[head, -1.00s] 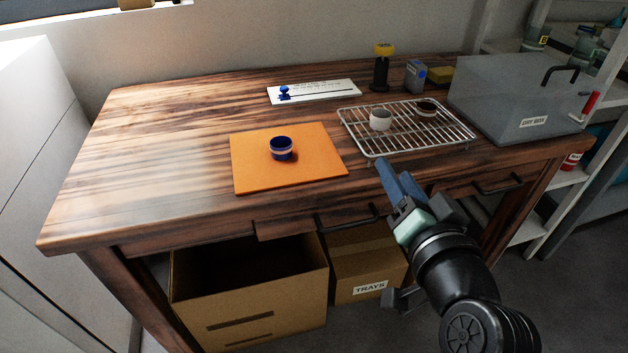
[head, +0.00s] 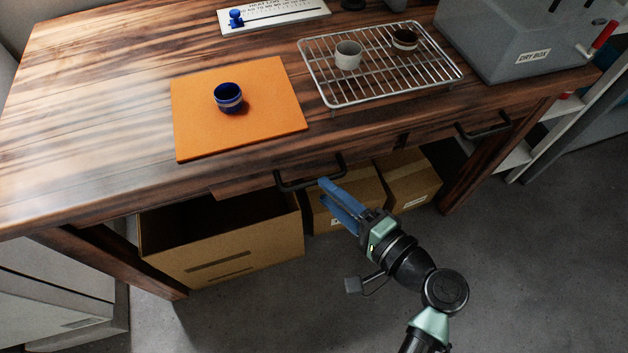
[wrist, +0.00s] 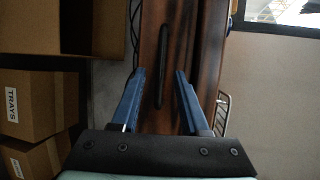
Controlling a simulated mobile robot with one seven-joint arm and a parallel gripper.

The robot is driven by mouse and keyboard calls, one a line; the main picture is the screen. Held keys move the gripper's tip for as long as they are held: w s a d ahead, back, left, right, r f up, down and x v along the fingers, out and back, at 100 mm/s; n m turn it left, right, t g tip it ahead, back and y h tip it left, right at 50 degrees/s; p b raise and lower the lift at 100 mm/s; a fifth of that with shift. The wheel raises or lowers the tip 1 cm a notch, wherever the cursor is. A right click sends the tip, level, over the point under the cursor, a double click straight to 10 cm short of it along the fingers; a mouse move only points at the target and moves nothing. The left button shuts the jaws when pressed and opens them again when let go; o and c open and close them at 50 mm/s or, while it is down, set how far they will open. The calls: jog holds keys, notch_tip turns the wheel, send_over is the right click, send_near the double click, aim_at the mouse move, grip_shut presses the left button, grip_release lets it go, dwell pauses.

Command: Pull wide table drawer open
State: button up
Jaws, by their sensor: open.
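The wide drawer (head: 255,182) is a dark wood front under the table's front edge, with a black bar handle (head: 310,182). I cannot tell whether the drawer stands slightly out. My gripper (head: 323,191) has blue fingers and is open and empty, with its tips close to the right part of the handle. In the wrist view the handle (wrist: 160,78) runs lengthwise in the gap between the two fingertips (wrist: 160,72). I cannot tell whether either finger touches it.
A narrower drawer handle (head: 485,128) is to the right. An open cardboard box (head: 235,250) and closed boxes (head: 345,205) stand below the table. An orange mat (head: 195,130) with a blue cup (head: 228,97), a wire rack (head: 325,88) and a dry box (head: 500,45) are on top.

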aim_at(315, 180)
jog(key=x, duration=0.4)
jog(key=shift+w+a+b, duration=0.2)
jog(key=shift+w+b, duration=0.15)
grip_shut()
dwell(1.2)
